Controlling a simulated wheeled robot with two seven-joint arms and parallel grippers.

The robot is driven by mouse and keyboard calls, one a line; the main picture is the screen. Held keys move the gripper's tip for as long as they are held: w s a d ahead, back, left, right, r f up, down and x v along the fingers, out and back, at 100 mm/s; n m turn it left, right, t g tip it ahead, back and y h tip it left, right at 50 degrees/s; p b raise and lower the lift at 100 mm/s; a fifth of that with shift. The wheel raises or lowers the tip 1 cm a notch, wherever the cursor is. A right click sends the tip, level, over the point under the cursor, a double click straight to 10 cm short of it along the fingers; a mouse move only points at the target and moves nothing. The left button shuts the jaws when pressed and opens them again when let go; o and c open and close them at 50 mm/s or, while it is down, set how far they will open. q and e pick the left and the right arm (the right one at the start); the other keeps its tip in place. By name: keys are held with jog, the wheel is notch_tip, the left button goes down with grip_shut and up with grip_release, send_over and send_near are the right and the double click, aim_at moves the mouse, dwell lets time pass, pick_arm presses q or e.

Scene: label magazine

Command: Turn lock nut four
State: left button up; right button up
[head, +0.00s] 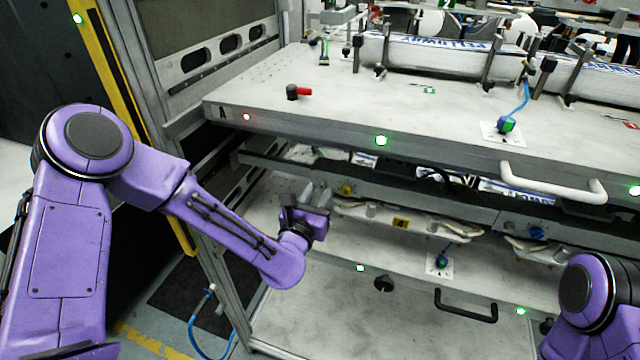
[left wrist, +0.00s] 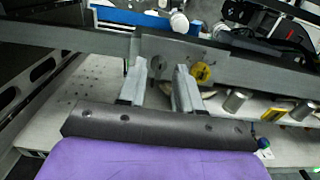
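My left gripper (head: 316,194) reaches in below the upper shelf, at the left end of the lower drawer. In the left wrist view its two fingers (left wrist: 160,70) are apart, with nothing clearly held between them. Just past the fingertips is a grey metal plate with a small dark round part (left wrist: 157,66), which may be a lock nut; I cannot tell its number. A yellow round tag (left wrist: 201,72) sits right of the fingertips, and a yellow tag (head: 346,189) shows in the head view. My right gripper is out of view; only part of that arm shows.
The upper shelf (head: 300,120) overhangs my left gripper. It carries a red-and-black handle (head: 298,92) and label rolls (head: 440,55). The lower drawer has a black handle (head: 466,306). A grey rail (left wrist: 60,35) crosses the wrist view; metal cylinders (left wrist: 235,101) stand to the right.

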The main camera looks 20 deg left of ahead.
pick_arm(q)
jog(key=shift+w, duration=0.85)
grip_shut()
